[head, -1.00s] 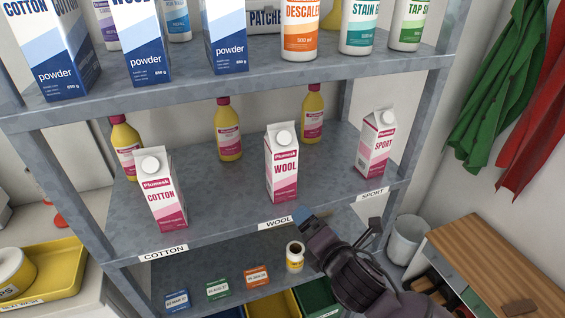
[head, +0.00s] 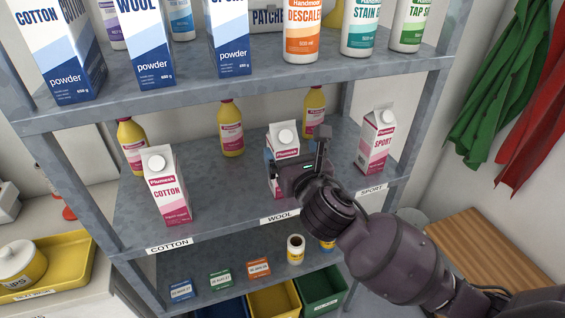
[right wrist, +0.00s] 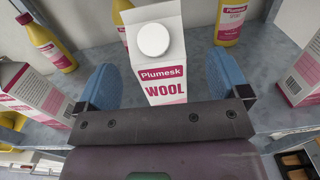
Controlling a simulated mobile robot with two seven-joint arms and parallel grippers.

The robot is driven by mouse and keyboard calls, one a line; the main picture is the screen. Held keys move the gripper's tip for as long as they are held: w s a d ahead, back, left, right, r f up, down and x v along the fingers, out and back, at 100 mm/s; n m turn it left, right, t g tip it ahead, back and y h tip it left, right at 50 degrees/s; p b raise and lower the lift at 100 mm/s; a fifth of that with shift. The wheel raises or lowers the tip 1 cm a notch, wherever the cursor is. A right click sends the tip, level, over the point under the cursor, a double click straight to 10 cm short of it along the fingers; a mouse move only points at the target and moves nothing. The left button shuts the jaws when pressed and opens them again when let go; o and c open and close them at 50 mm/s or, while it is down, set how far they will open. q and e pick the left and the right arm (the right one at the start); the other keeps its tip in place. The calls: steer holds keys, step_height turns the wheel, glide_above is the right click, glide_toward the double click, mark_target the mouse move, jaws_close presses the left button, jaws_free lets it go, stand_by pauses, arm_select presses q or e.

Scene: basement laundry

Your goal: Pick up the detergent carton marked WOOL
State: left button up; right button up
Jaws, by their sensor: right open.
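The WOOL detergent carton (head: 284,139) is white and pink with a round white cap and stands upright on the middle shelf, above the WOOL label (head: 279,217). In the head view my right gripper (head: 295,155) is in front of it and hides most of its front. In the right wrist view the carton (right wrist: 160,75) stands between the two blue fingertips of my right gripper (right wrist: 165,88), with a gap at each side. The right gripper is open and holds nothing. My left gripper is not in view.
A COTTON carton (head: 167,188) stands to the left and a SPORT carton (head: 376,142) to the right. Yellow bottles (head: 231,130) stand behind. The upper shelf (head: 270,80) with powder boxes and bottles is above. Small boxes (head: 220,279) and bins (head: 272,299) are below.

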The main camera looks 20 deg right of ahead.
steer(key=shift+w+a+f, duration=0.1)
steer(key=shift+w+f, duration=0.1)
steer(key=shift+w, duration=1.2)
steer(key=shift+w+a+f, duration=0.1)
steer(key=shift+w+f, duration=0.05)
steer(key=shift+w, duration=1.25)
steer(key=c, duration=1.7)
jaws_close()
steer(key=shift+r, duration=0.15)
